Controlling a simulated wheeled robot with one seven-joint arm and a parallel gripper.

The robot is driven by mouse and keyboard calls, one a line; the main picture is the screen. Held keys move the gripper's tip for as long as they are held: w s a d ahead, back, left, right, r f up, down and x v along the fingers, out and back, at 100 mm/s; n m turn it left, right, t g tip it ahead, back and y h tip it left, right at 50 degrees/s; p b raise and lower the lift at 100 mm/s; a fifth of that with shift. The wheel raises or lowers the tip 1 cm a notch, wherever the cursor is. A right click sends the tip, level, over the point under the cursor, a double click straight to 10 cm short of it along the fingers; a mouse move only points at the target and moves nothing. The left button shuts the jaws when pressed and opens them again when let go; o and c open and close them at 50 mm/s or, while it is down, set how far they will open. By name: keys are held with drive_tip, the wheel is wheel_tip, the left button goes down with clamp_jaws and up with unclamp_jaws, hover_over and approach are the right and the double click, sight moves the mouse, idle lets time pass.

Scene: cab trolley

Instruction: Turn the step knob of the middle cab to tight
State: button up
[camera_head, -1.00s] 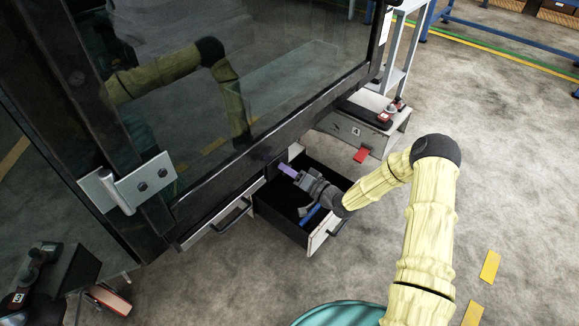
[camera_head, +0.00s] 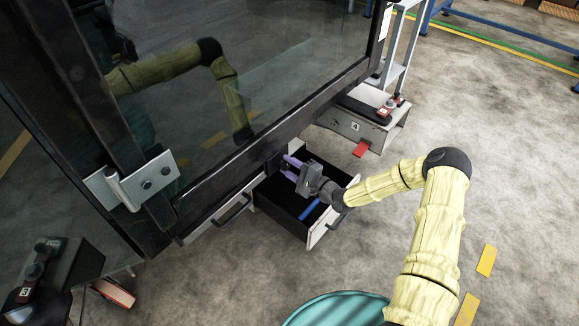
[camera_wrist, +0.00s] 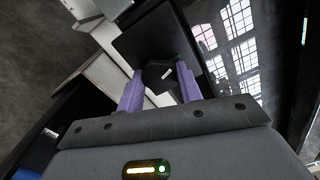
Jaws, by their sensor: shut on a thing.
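The step knob (camera_wrist: 157,76) shows in the wrist view as a dark block with a short white mark, in front of a black square plate (camera_wrist: 150,38). My gripper (camera_wrist: 160,86) has its two purple fingers on either side of the knob and is shut on it. The white mark tilts up to the right; I cannot tell which setting it marks. In the head view my gripper (camera_head: 288,166) is at the lower edge of the dark glazed frame, above an open drawer. The knob itself is hard to make out there.
The open black drawer (camera_head: 277,213) with a blue item (camera_head: 310,209) lies right below my gripper. A closed drawer handle (camera_head: 232,214) is to its left. The floor at right is clear.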

drive_tip(key=shift+d+f+m, duration=0.1)
drive_tip(key=shift+f+m, duration=0.05)
drive_tip(key=shift+m, duration=1.55)
drive_tip(key=o, duration=1)
drive_tip(key=p+v, duration=0.3)
drive_tip(key=v, duration=1.4)
drive_tip(key=shift+s+d, duration=0.15)
